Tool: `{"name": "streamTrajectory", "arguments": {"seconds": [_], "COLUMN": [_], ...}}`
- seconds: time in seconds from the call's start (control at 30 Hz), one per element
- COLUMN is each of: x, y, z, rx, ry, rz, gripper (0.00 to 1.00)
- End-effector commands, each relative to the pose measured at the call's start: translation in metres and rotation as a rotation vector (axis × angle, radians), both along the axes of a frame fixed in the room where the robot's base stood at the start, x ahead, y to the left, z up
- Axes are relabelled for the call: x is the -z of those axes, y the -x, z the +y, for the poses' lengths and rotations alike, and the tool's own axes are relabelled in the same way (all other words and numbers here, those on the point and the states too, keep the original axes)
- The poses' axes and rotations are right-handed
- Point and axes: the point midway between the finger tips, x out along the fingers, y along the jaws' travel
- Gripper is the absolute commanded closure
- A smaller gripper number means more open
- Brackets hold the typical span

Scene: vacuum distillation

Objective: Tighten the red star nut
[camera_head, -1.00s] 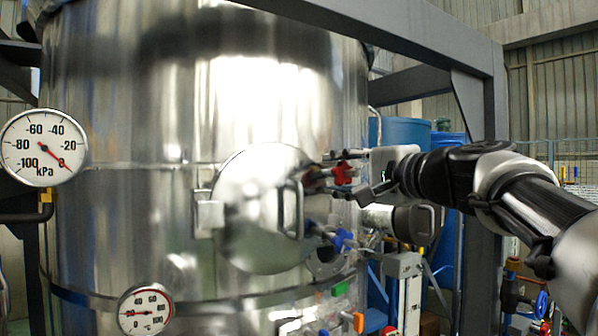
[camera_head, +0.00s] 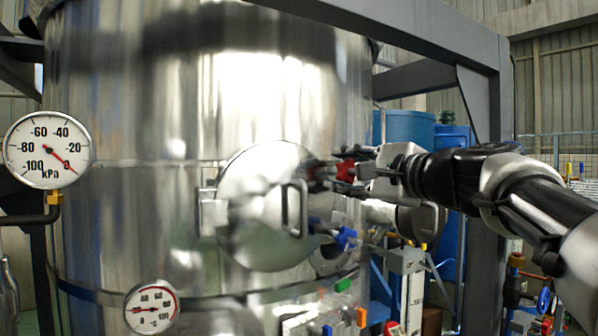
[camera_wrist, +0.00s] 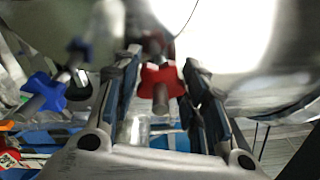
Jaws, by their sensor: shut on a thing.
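The red star nut (camera_head: 346,169) sits on a bolt at the right edge of the round tank hatch (camera_head: 262,207). My gripper (camera_head: 362,172) reaches it from the right and is shut on it. In the wrist view the red nut (camera_wrist: 161,84) lies between the two fingers of my gripper (camera_wrist: 161,72), with its threaded bolt running through it. The nut's far side and the bolt's seat are hidden.
A blue star nut (camera_head: 345,238) is just below on the hatch and also shows in the wrist view (camera_wrist: 45,93). The hatch handle (camera_head: 294,208) stands out to the left. A pressure gauge (camera_head: 47,150) is far left. A grey steel post (camera_head: 482,220) stands behind my arm.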

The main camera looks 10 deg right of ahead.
Motion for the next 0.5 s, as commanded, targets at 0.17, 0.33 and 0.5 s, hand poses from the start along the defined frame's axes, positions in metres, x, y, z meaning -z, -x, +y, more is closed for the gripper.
{"name": "streamTrajectory", "arguments": {"seconds": [0.17,0.33,0.5], "x": [-0.0035,-0.0034,-0.0019], "y": [0.0007,0.0008,0.0004], "z": [0.0001,0.0002,0.0002], "rx": [0.000,0.000,0.000], "ry": [-0.007,-0.006,-0.004], "rz": [-0.005,-0.005,-0.003], "gripper": [0.85,0.52,0.41]}}
